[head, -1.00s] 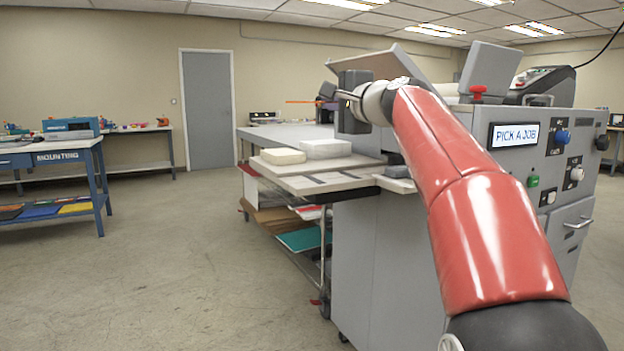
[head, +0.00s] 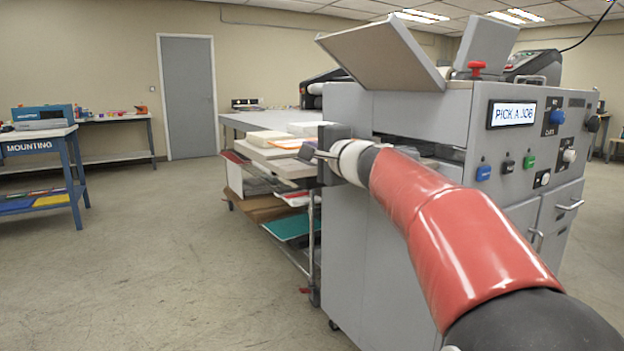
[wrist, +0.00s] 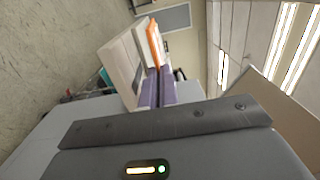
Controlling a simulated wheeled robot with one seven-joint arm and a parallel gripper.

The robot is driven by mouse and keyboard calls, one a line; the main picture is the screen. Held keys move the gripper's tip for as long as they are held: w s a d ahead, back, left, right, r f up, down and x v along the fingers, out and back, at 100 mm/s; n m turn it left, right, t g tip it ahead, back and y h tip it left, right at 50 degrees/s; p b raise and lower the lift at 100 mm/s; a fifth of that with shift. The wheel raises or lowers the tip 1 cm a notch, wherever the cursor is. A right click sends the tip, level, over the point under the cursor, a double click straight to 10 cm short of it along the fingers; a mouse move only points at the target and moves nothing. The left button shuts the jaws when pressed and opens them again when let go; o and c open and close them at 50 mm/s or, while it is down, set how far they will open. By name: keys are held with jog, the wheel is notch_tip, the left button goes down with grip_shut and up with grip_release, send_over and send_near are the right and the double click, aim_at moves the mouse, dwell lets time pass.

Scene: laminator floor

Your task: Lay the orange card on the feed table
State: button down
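In the wrist view the card (wrist: 153,43) is an orange strip just past my fingertips. My gripper (head: 308,151) is low at the right end of the table, its purple fingers close together on the card's near edge; they also show in the wrist view (wrist: 159,80). I cannot tell whether the card touches the table surface.
The grey laminator (head: 400,215) stands close on the right, with a raised panel (head: 385,55) above my wrist. A blue mounting bench (head: 40,140) is at far left. Open floor lies between.

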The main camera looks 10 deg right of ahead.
jog(key=shift+f+b, duration=0.75)
jog(key=shift+f, duration=1.7)
jog(key=shift+f+b, duration=0.2)
jog(key=shift+b, duration=0.1)
jog(key=c, duration=1.7)
grip_release()
jog(key=shift+r, duration=0.1)
